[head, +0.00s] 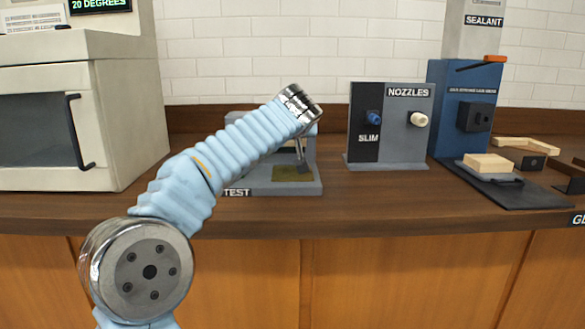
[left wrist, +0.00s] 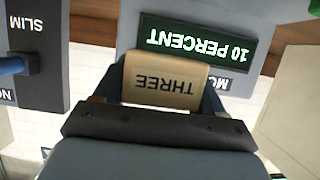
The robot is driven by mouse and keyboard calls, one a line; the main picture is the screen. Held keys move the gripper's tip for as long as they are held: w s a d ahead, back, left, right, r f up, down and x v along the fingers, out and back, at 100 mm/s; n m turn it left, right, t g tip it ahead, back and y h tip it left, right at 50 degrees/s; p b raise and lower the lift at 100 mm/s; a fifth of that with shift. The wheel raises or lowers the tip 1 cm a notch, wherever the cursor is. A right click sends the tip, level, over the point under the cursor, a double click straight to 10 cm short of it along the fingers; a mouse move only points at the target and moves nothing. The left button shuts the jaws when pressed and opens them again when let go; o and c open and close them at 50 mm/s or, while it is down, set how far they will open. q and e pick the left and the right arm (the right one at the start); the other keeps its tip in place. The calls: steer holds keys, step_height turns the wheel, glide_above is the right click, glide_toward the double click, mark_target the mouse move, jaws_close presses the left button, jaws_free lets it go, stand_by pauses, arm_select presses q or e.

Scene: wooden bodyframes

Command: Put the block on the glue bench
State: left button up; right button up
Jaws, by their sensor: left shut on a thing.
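My left arm crosses the head view from the lower left, and its wrist end is in front of the test station (head: 270,188). My left gripper (left wrist: 163,88) is shut on a pale wooden block (left wrist: 165,80) marked THREE, seen upside down in the left wrist view. The held block is not clearly visible in the head view. Only the cut-off start of a label, "GL" (head: 578,219), shows on the counter's front edge at the far right; the glue bench itself cannot be clearly made out. My right gripper is not in view.
A nozzle board (head: 390,125) stands right of the test station. A blue sealant machine (head: 465,100) has a black plate with another pale block (head: 488,163) on it. Wooden pieces (head: 530,145) lie at the far right. An oven-like box (head: 100,110) stands left. A "10 PERCENT" display (left wrist: 197,52) shows in the wrist view.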

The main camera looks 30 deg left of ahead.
mark_target(293, 170)
arm_select(q)
step_height(293, 170, down, 7)
steer(key=shift+r+b, duration=0.1)
steer(key=shift+b, duration=0.6)
steer(key=o, duration=1.2)
steer(key=shift+c, duration=0.2)
steer(key=shift+p, duration=0.4)
steer(key=s+d+b, duration=0.2)
steer(key=s, duration=0.1)
steer(key=shift+s+r, duration=0.1)
steer(key=shift+r, duration=0.05)
steer(key=b+v, duration=0.1)
steer(key=v, duration=0.9)
steer(key=shift+s+b, duration=0.1)
steer(key=shift+b, duration=0.25)
